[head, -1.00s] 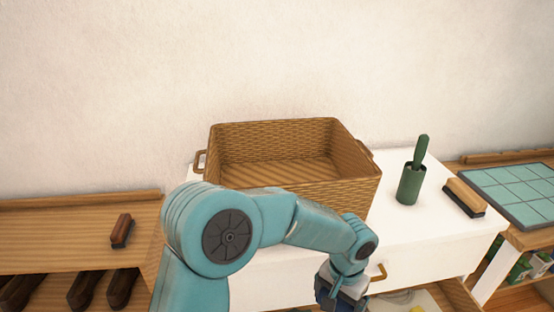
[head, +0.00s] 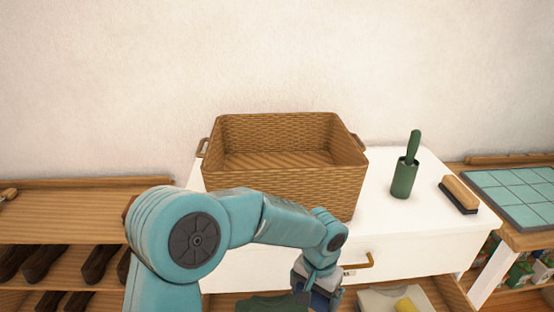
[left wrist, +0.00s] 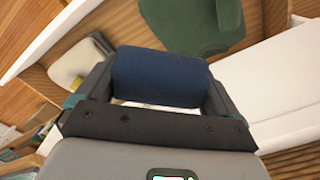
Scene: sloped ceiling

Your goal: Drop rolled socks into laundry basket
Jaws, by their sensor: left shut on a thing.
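The laundry basket (head: 285,187) is a woven brown open-topped box with side handles. It stands empty on the white drawer unit (head: 420,222) in the head view. My left gripper (head: 322,293) is low in front of the unit, below the basket's rim and over the open drawer. In the left wrist view, my left gripper (left wrist: 160,80) is shut on a dark blue rolled sock (left wrist: 158,77), held crosswise between its fingers. My right gripper is not in view.
The open drawer holds a green cloth (head: 262,306) and a pale cloth (head: 378,300) with a yellow thing (head: 404,304) on it.

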